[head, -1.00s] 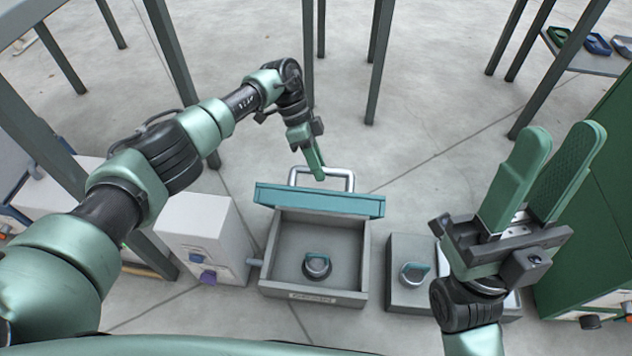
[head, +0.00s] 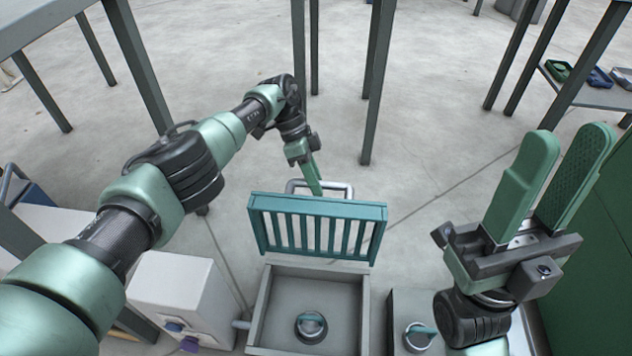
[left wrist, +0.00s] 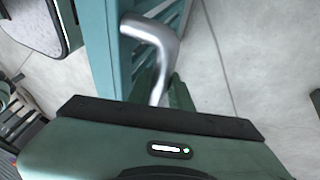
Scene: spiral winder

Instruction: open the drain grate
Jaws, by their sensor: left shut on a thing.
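The drain grate (head: 316,226) is a teal barred panel. It stands steeply tilted up at the far edge of a grey drain box (head: 264,310), and the box's inside shows. A silver bar handle (head: 340,186) is on the grate's far side. My left gripper (head: 318,188) is at this handle, shut on it. In the left wrist view the handle (left wrist: 160,45) runs down from the teal grate (left wrist: 105,40) to between my fingers, which are mostly hidden behind the gripper body. My right gripper (head: 545,200) is open and empty, raised at the right.
A white cabinet (head: 175,290) stands at left. Table legs rise behind; the floor beyond the grate is clear.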

